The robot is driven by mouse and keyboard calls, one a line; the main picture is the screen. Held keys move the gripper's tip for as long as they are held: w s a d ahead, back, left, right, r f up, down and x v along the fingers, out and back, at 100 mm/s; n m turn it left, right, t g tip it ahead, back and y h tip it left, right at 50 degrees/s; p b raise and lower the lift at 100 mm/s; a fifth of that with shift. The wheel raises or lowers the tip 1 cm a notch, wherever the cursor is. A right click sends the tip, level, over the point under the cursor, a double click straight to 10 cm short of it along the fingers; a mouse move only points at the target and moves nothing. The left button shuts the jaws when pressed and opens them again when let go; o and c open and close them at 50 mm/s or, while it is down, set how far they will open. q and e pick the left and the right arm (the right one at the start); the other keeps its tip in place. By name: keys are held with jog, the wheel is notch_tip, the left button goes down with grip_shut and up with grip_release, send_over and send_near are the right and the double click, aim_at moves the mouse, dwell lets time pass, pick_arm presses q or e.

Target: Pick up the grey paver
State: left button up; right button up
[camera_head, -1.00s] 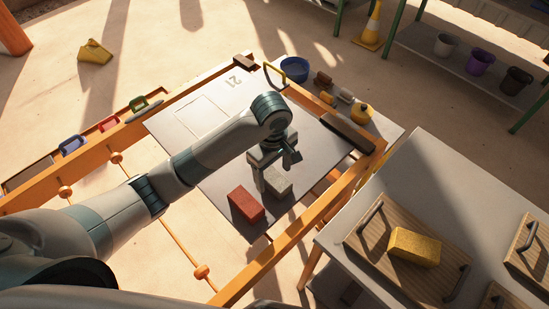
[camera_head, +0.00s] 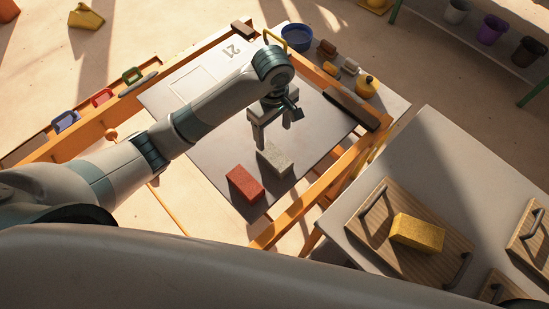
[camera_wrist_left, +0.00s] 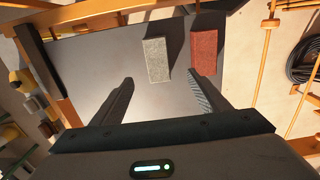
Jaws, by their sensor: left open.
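The grey paver (camera_head: 276,157) lies flat on the dark metal plate, just left of the red paver in the wrist view and up and right of it in the head view. My left gripper (camera_head: 279,130) hangs over the plate, open and empty, close by the grey paver's far side in the head view. In the left wrist view the grey paver (camera_wrist_left: 157,61) lies ahead, between the lines of the two open fingers (camera_wrist_left: 158,78), apart from both. My right gripper is not in view.
The red paver (camera_head: 245,184) lies close beside the grey one. An orange frame (camera_head: 310,198) surrounds the plate. At right, a pale table (camera_head: 437,150) holds wooden trays (camera_head: 373,224) and a yellow block (camera_head: 416,233). A blue bowl (camera_head: 296,37) stands at the back.

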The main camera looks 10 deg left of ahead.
pick_arm(q)
jog(key=p, duration=0.2)
send_near(275, 156)
jog(key=f, duration=0.3)
jog(key=s+f, duration=0.1)
jog(key=f, duration=0.1)
jog(key=shift+a+f, duration=0.15)
jog(key=shift+f, duration=0.1)
jog(key=shift+w+f, duration=0.2)
jog(key=shift+f, duration=0.3)
jog(key=shift+w+f+p, duration=0.15)
jog(key=shift+f+p, duration=0.15)
jog(key=shift+f, duration=0.75)
jog(key=shift+w+f+p, duration=0.1)
jog(key=shift+f+p, duration=0.15)
jog(key=shift+f, duration=0.75)
jog(key=shift+c, duration=0.4)
grip_shut()
jog(key=shift+w+r, duration=0.1)
jog(key=shift+r, duration=0.05)
